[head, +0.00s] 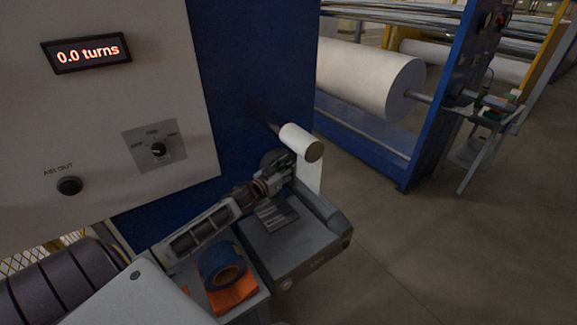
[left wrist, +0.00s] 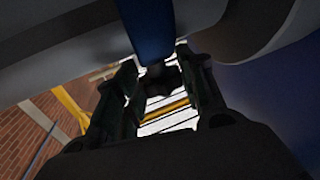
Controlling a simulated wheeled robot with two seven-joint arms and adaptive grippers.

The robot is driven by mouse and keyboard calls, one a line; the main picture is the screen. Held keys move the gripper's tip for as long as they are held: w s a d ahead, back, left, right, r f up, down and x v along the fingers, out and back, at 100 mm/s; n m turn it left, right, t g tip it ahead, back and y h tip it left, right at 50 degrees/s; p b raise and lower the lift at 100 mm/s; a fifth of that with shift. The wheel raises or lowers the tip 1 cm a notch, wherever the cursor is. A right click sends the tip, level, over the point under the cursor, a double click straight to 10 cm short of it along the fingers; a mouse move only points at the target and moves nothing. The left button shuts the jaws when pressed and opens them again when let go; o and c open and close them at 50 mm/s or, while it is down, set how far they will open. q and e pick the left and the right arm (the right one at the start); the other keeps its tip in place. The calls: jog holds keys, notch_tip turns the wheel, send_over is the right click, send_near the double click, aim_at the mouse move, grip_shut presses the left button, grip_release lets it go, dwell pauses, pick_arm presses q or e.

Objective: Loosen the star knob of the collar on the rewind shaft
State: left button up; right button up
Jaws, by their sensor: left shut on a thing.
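My left gripper (head: 282,172) reaches in from the left in the head view, low beside the machine's blue side panel. It is at a grey disc-like collar (head: 270,157), next to the small white roll (head: 301,142) on the shaft. In the left wrist view, the two dark fingers of the gripper (left wrist: 162,98) stand on either side of a dark knob-like part (left wrist: 158,76), which looks like the star knob. The fingers are shut on it. The gripper hides the knob in the head view. My right gripper is not in view.
The machine's grey panel (head: 100,110) carries a display (head: 87,53) reading "0.0 turns". Below the gripper is a grey box-like unit (head: 305,255).

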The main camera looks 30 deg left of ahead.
pick_arm(q)
jog(key=shift+r, duration=0.15)
jog(key=o, duration=1)
jog(key=shift+s+a, duration=0.2)
jog(key=shift+s, duration=1.8)
jog(key=shift+s+a, duration=0.25)
jog(key=shift+s, duration=1.7)
jog(key=shift+s+a, duration=0.2)
jog(key=shift+s, duration=1.8)
jog(key=shift+f, duration=0.2)
